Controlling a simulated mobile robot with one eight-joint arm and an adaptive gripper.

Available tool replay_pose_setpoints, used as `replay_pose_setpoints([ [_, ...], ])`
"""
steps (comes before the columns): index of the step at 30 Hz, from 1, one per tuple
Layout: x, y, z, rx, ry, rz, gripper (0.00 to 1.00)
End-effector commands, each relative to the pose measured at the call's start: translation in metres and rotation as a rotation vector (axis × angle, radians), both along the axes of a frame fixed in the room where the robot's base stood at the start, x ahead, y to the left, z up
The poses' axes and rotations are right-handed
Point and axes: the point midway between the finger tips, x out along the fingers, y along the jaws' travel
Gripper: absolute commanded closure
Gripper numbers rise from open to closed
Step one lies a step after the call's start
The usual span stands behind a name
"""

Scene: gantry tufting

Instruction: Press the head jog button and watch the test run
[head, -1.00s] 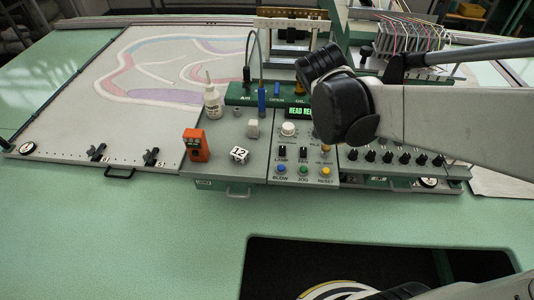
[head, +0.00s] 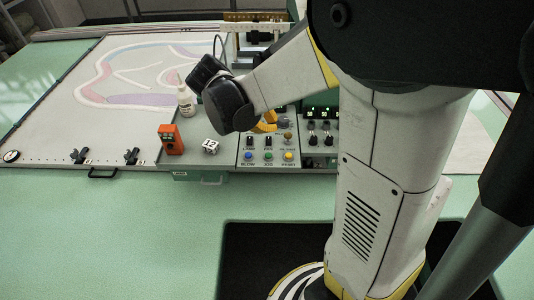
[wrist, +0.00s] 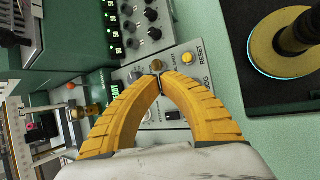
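The control panel in the head view has a bottom row of buttons: a blue BLOW button (head: 248,156), the green jog button (head: 268,157) and a yellow RESET button (head: 289,156). My gripper (head: 268,124) is above the panel, behind this row as the head camera sees it. In the wrist view my gripper's yellow fingers (wrist: 159,77) are shut, tips together, with nothing between them. The yellow RESET button also shows there (wrist: 187,58), just beyond the fingers. Part of the jog lettering shows beside the right finger; the jog button itself is hidden there.
An orange device (head: 171,139), a white block with markings (head: 211,146) and a white bottle (head: 185,100) stand left of the buttons. A patterned cloth (head: 130,70) lies further left. Knobs and green displays (wrist: 112,22) are beside the panel.

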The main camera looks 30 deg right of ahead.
Motion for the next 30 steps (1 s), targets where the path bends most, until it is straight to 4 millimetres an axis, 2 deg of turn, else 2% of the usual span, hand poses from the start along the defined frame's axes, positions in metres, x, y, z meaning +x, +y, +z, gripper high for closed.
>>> replay_pose_setpoints([
  [5,0.0,0.0,-0.017,0.0,0.0,0.0,1.0],
  [18,0.0,0.0,-0.077,0.001,-0.001,0.0,1.0],
  [23,0.0,0.0,-0.085,0.001,-0.001,0.0,1.0],
  [30,0.0,0.0,-0.085,0.001,-0.001,0.0,1.0],
])
